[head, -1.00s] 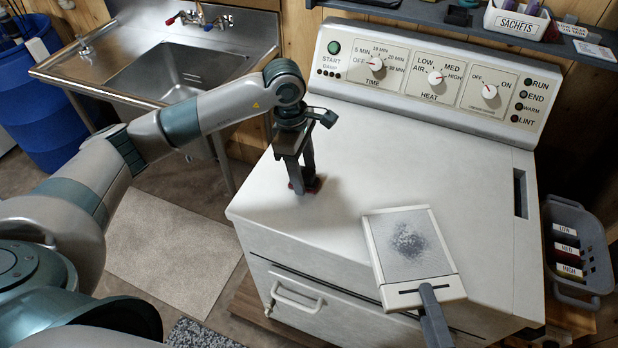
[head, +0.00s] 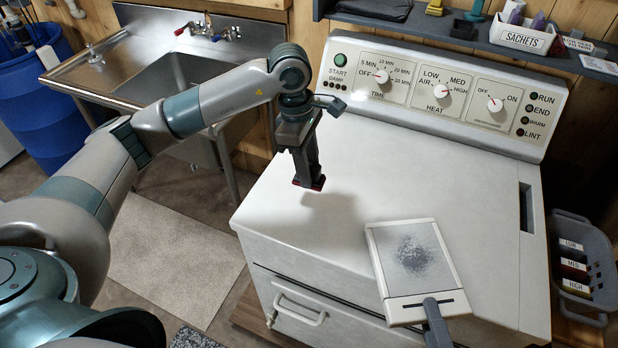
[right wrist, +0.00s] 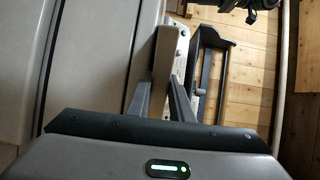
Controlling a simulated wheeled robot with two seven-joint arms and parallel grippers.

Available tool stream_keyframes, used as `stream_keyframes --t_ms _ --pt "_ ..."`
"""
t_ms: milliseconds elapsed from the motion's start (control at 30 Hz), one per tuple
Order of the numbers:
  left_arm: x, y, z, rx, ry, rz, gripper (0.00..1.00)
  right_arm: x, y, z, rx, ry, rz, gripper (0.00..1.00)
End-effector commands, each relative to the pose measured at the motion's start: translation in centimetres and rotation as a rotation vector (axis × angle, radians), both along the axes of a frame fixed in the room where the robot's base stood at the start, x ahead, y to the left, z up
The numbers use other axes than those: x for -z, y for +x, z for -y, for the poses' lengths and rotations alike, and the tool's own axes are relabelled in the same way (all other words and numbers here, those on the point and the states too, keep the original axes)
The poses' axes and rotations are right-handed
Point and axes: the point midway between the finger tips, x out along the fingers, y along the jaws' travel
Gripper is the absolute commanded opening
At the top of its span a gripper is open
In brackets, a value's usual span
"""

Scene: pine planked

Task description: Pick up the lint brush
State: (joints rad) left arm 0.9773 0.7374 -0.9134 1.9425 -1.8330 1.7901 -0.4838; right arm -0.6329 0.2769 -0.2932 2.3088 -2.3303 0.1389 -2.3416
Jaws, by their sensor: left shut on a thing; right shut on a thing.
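My left gripper (head: 305,160) is shut on the lint brush (head: 318,184), whose dark red end shows at the fingertips. The rest of the brush is mostly hidden by the fingers. It hangs above the white dryer top (head: 400,170), apart from its shadow. A framed lint screen (head: 376,262) with a grey patch of lint is at the dryer's front edge. My right gripper (head: 435,325) is shut on its near end. In the right wrist view, the fingers of my right gripper (right wrist: 162,98) close on the screen's pale frame (right wrist: 170,45).
The control panel (head: 440,88) rises at the dryer's back, below a shelf (head: 455,28) with a sachets box (head: 520,35). A grey basket (head: 580,255) hangs at the right. A metal sink (head: 170,80) stands at the left. The middle of the dryer top is clear.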

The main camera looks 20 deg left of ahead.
Motion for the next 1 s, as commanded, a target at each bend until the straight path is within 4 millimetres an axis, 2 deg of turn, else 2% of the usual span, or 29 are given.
stream_keyframes --t_ms 100,300,833,867,933,1000 --pt "-2.1 0.1 0.0 0.001 0.000 0.003 0.11 -0.1 0.0 0.0 0.000 0.000 0.001 0.00" --pt "-4.3 0.0 0.0 0.000 0.001 0.001 0.11 -0.1 0.0 0.0 0.000 0.000 0.001 0.00" --pt "-4.7 0.0 0.0 0.000 0.001 0.000 0.11 -0.1 0.0 0.0 0.000 0.000 0.001 0.00" --pt "-4.7 0.0 0.0 0.000 0.001 0.000 0.31 -0.1 0.0 0.0 0.000 0.000 0.001 0.00" --pt "-4.7 0.0 0.0 0.000 0.001 0.000 0.16 -0.1 0.0 0.0 0.000 0.000 0.001 0.00" --pt "-4.7 0.0 0.0 0.000 0.001 0.000 0.16 -0.1 0.0 0.0 0.000 0.000 0.001 0.00"
